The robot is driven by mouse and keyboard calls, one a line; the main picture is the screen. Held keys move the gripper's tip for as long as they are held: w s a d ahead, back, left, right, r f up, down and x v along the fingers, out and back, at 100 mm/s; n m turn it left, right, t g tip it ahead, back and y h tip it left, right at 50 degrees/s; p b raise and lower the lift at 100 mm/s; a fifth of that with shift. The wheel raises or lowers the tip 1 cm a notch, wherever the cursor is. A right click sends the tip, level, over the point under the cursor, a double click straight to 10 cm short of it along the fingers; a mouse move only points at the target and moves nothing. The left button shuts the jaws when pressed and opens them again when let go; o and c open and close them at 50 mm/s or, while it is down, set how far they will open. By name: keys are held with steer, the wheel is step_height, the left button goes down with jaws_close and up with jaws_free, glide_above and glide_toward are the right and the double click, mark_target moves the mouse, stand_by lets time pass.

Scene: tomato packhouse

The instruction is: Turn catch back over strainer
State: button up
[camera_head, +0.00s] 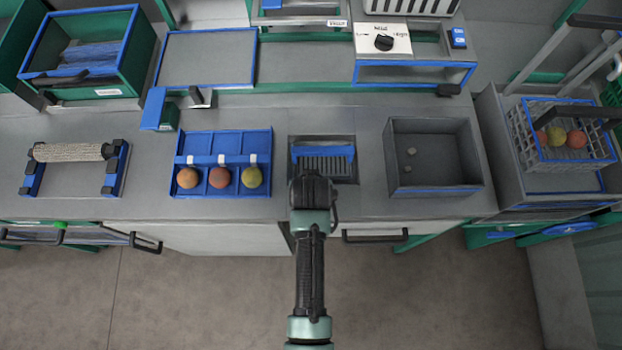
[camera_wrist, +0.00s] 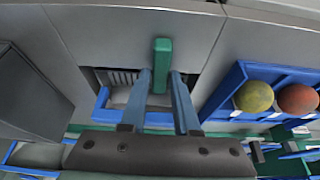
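The strainer (camera_head: 327,166) is a dark slatted grate in a recess in the counter, with a blue bar along its back. Its slats also show in the wrist view (camera_wrist: 122,77). The catch (camera_wrist: 162,60) appears as a short green bar, partly on the counter and partly across the recess's front edge. My gripper (camera_wrist: 161,78) is above it, with the two fingers apart on either side of the catch's lower end. A narrow gap shows beside each finger; I cannot tell their height over it. In the head view my gripper hides the catch.
A blue tray (camera_head: 223,134) with three tomatoes stands left of the strainer. A grey bin (camera_head: 390,165) stands to the right. A roller stand (camera_head: 75,185) is at far left and a wire basket (camera_head: 520,125) at far right. A control box (camera_head: 405,40) is behind.

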steer(key=o, duration=0.3)
steer(key=v, duration=1.3)
steer(key=shift+w, duration=0.1)
steer(key=w+r+t, duration=0.4)
steer(key=w+r, duration=0.1)
steer(key=r, duration=0.6)
steer(key=w+r+t, duration=0.4)
steer(key=w+r, duration=0.1)
steer(key=r, duration=0.6)
steer(key=w+r+t, duration=0.4)
steer(key=w+r, duration=0.1)
steer(key=r, duration=0.7)
steer(key=s+r+t, duration=0.3)
steer(key=r, duration=0.6)
steer(key=s+r+t, duration=0.4)
steer(key=r, duration=0.6)
steer(key=s+r+t, duration=0.3)
steer(key=s+r, duration=0.1)
steer(key=r, duration=0.6)
steer(key=shift+s+a+t, duration=0.2)
steer(key=shift+s+t, duration=0.05)
steer(key=shift+t, duration=0.15)
